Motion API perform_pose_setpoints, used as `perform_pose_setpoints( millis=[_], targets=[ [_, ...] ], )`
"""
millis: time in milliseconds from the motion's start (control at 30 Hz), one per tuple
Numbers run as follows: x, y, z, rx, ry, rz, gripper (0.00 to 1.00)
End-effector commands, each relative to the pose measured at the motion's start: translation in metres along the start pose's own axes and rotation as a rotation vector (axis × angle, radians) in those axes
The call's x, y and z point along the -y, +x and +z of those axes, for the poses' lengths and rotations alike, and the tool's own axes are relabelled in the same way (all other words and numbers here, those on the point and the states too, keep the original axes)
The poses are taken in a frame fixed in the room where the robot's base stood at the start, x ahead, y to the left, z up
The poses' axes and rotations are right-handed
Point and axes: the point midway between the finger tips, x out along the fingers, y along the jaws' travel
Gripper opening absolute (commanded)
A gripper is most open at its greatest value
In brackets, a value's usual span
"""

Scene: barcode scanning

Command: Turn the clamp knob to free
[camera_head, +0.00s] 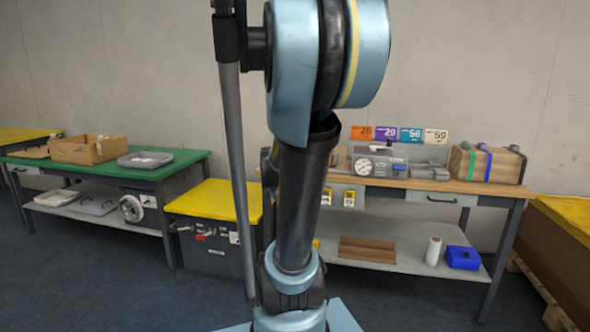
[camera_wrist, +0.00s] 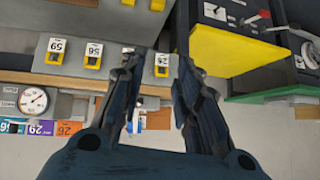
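A grey device with a round white dial (camera_head: 364,166) stands on the wooden-topped bench (camera_head: 450,186) right of my arm. The dial also shows upside down at the left of the wrist view (camera_wrist: 33,100). A clamp knob cannot be told apart for sure in either view. My gripper (camera_wrist: 160,62) is open and empty in the wrist view, its two dark fingers apart. It is in front of the bench and touches nothing visible. In the head view my arm hides the gripper and the left part of the bench.
Number cards (camera_head: 400,134) stand behind the device. A strapped wooden box (camera_head: 486,164) is at the bench's right end. Yellow tagged holders (camera_wrist: 93,55) are along the bench. A yellow-topped cabinet (camera_head: 213,202) and a green table (camera_head: 180,165) stand left. Open floor lies in front.

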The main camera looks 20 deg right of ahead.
Motion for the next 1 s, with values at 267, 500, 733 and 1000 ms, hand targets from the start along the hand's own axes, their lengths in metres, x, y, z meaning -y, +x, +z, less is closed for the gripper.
perform_pose_setpoints(
  millis=[267, 500, 733, 1000],
  targets=[
    [-0.007, 0.047, -0.094, -0.235, 0.171, -0.018, 0.30],
    [-0.014, 0.074, -0.145, -0.380, 0.265, -0.056, 0.30],
    [-0.017, 0.083, -0.161, -0.429, 0.297, -0.074, 0.30],
    [-0.016, 0.100, -0.170, -0.429, 0.296, -0.074, 0.30]
  ],
)
